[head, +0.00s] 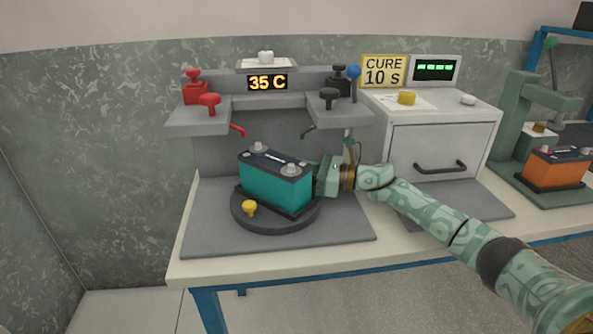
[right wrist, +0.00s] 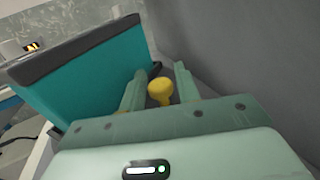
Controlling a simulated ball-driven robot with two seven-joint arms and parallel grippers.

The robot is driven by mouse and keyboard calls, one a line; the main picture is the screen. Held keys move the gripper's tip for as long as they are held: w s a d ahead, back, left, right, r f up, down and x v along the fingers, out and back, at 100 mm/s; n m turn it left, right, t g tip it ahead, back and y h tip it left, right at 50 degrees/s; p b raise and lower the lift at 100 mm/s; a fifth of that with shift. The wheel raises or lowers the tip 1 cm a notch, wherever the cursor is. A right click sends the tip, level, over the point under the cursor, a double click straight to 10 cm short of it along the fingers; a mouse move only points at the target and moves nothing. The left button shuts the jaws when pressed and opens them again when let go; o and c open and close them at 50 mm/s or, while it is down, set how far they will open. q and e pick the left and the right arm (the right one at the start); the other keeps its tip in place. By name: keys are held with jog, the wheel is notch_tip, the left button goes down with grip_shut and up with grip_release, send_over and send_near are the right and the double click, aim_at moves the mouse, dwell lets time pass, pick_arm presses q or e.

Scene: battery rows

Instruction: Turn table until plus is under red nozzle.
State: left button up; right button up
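A teal battery (head: 275,184) with a dark top sits on a round dark turntable (head: 240,219). It has two grey terminals, one back left and one front right; I cannot make out a plus mark. A yellow knob (head: 249,208) stands on the turntable's front left. The red nozzle (head: 237,130) hangs behind the battery's left end and the black nozzle (head: 309,132) behind its right. My right gripper (right wrist: 160,75) is behind the battery's right side, its fingers apart on either side of a yellow knob (right wrist: 160,92). The battery (right wrist: 85,85) hides its fingers from the head view. My left gripper is not in view.
The grey station (head: 230,160) with a "35 C" display stands close behind the turntable. A curing oven (head: 440,145) is to the right, and an orange battery (head: 557,167) sits farther right. The grey mat left of the turntable is clear.

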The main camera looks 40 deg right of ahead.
jog(key=p+v, duration=0.1)
jog(key=v, duration=0.5)
jog(key=shift+s+d+r, duration=0.1)
jog(key=shift+s+d, duration=0.05)
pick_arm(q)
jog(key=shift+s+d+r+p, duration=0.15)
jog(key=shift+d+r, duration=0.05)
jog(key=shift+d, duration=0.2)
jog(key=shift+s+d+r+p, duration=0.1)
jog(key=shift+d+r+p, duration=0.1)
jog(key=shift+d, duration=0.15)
pick_arm(e)
jog(key=shift+s+d, duration=0.35)
